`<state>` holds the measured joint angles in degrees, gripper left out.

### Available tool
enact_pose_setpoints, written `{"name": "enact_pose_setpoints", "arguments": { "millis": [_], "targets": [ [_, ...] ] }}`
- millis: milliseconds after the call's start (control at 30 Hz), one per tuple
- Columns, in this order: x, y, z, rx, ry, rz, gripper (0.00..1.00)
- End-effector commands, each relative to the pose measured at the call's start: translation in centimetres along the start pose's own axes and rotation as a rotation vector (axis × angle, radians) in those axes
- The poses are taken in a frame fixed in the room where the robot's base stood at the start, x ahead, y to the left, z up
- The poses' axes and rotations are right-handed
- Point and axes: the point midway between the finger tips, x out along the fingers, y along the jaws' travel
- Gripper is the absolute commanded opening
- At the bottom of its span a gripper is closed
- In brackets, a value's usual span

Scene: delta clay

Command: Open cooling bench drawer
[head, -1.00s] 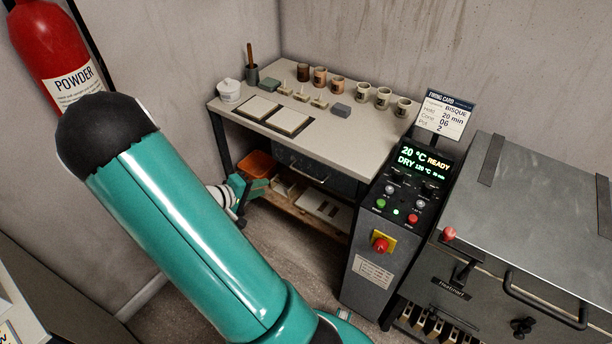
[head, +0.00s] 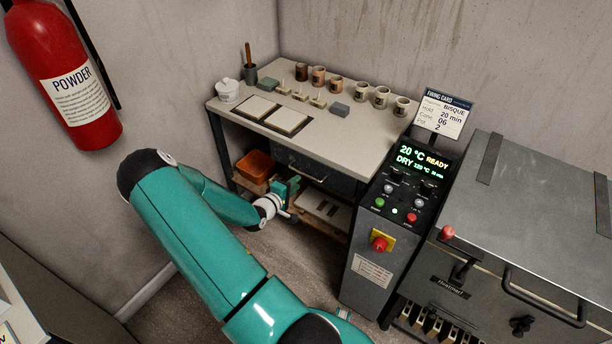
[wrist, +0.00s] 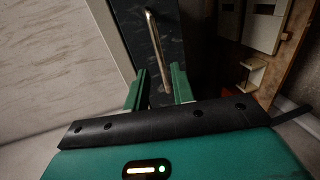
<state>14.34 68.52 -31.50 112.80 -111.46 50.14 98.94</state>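The cooling bench (head: 225,108) has a dark drawer (head: 335,180) under its pale top, with a metal bar handle (head: 304,171). The drawer looks shut. My gripper (head: 292,187) is just below and in front of the drawer's left part. In the wrist view, my gripper (wrist: 158,85) is open, its two green fingers apart. The handle (wrist: 154,45) runs lengthwise ahead of the fingers, its near end lying between them in the picture. I cannot tell whether they touch it. The dark drawer front (wrist: 178,35) lies behind the handle.
A lower shelf (head: 300,222) holds an orange bin (head: 256,165) and a pale slotted piece (head: 325,207). A control cabinet (head: 375,260) and kiln (head: 520,220) stand at right. A fire extinguisher (head: 70,85) hangs at left.

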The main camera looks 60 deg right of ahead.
Motion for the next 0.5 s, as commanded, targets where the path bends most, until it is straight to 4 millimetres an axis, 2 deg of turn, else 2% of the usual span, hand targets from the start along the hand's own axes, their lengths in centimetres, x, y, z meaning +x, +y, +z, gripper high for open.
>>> {"name": "enact_pose_setpoints", "arguments": {
  "millis": [33,233,400,500],
  "targets": [
    [1.1,0.0,0.1,0.0,-0.002,0.002,0.25],
    [4.8,0.0,0.1,0.0,-0.002,0.002,0.25],
    [6.8,0.0,0.0,0.0,-0.001,0.001,0.25],
    [7.3,0.0,0.0,-0.001,0.0,0.0,0.25]
  ]
}}
